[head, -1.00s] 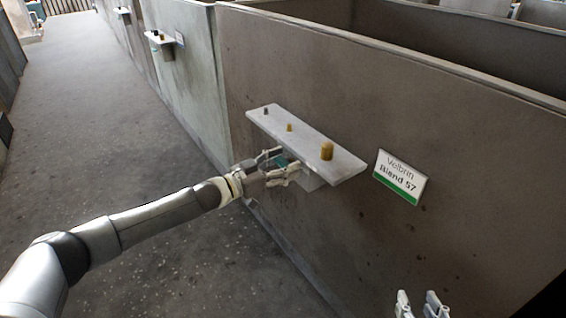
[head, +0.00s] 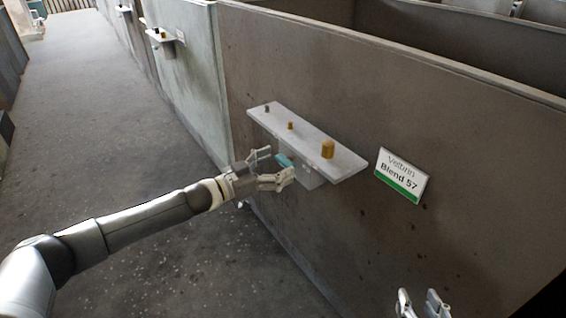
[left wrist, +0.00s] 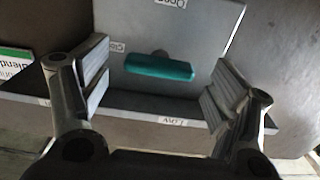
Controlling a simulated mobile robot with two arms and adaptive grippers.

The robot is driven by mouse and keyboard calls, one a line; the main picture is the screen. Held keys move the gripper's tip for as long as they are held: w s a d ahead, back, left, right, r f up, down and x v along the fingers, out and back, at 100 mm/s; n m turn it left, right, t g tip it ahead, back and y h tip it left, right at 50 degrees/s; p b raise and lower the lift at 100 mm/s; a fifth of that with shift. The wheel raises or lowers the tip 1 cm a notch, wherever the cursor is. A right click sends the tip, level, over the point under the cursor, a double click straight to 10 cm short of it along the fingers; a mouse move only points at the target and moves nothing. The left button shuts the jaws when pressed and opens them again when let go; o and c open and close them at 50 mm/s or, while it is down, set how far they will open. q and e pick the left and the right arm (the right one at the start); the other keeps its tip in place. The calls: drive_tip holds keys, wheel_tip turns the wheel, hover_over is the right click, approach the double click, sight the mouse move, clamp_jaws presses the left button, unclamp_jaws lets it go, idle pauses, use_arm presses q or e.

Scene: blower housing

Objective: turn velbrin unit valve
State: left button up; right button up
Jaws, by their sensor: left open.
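The Velbrin unit is a pale ledge (head: 338,165) on a brown-grey wall, with a small box beneath it bearing the teal valve handle (head: 285,160). In the left wrist view the handle (left wrist: 160,67) lies nearly level across a grey panel (left wrist: 205,25). An upside-down "Open" label is at the panel's top, and a partly readable label, apparently "Close", is at its left. My left gripper (head: 279,165) is open and empty in front of the handle. Its fingers stand apart on either side of it in the wrist view. My right gripper (head: 418,297) is open, low at the right.
A "Velbrin Blend 57" sign (head: 402,176) is on the wall right of the ledge. Yellow (head: 327,149) and dark knobs stand on the ledge. More ledges (head: 160,37) line the walls farther back. The grey floor (head: 110,130) at left is clear.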

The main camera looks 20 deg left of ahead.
use_arm(q)
drive_tip(key=v, duration=0.9)
drive_tip(key=shift+s+a, duration=0.2)
